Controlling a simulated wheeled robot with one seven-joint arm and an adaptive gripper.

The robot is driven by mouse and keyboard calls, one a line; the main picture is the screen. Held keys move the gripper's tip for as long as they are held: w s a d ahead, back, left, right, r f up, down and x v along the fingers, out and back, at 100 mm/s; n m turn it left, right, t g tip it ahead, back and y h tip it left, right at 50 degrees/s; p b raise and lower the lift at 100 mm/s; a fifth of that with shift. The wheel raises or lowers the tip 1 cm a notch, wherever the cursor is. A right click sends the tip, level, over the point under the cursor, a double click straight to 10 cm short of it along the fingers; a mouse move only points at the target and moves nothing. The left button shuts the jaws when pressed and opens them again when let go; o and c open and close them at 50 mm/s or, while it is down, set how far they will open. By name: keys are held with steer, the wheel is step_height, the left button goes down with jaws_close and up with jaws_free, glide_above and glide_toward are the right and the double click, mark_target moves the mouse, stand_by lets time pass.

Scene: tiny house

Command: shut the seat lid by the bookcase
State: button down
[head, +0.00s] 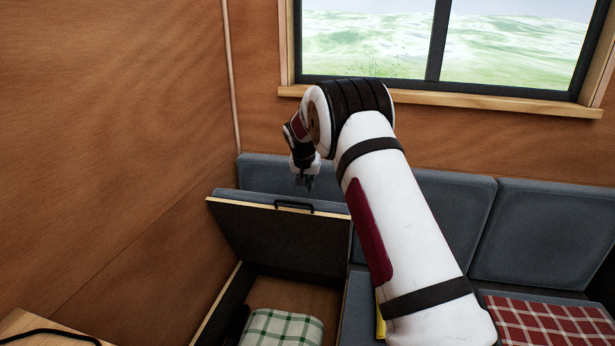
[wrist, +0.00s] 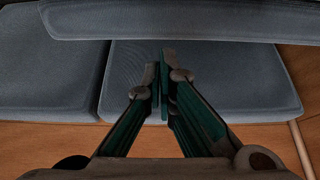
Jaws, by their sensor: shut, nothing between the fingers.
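The seat lid (head: 275,236) stands raised and leaning back, its dark underside facing me. A black handle (head: 295,205) sits near its top edge, and its blue-grey cushion shows behind that edge. The open seat box (head: 225,303) lies below it. My gripper (head: 305,183) is shut and empty, near the lid's top edge on the backrest side. In the wrist view, my closed fingers (wrist: 161,90) point over a backrest cushion (wrist: 225,80). A padded strip, likely the lid's cushion (wrist: 170,20), crosses the top of that view. Contact with the lid cannot be told.
A green-and-white checked cloth (head: 282,326) lies inside the box. A wooden wall (head: 110,130) rises at left, and a window (head: 440,45) is behind. More backrest cushions (head: 530,235) and a red checked cloth (head: 550,322) are at right. I see no bookcase.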

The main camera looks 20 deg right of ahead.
mark_target(307, 210)
steer(key=shift+w+f, duration=0.1)
steer(key=shift+f, duration=0.4)
steer(key=shift+s+a+p, duration=0.4)
steer(key=shift+s+a, duration=0.2)
steer(key=shift+s, duration=0.3)
steer(key=shift+s+a+f, duration=0.2)
steer(key=shift+s+a, duration=0.25)
steer(key=shift+s, duration=0.2)
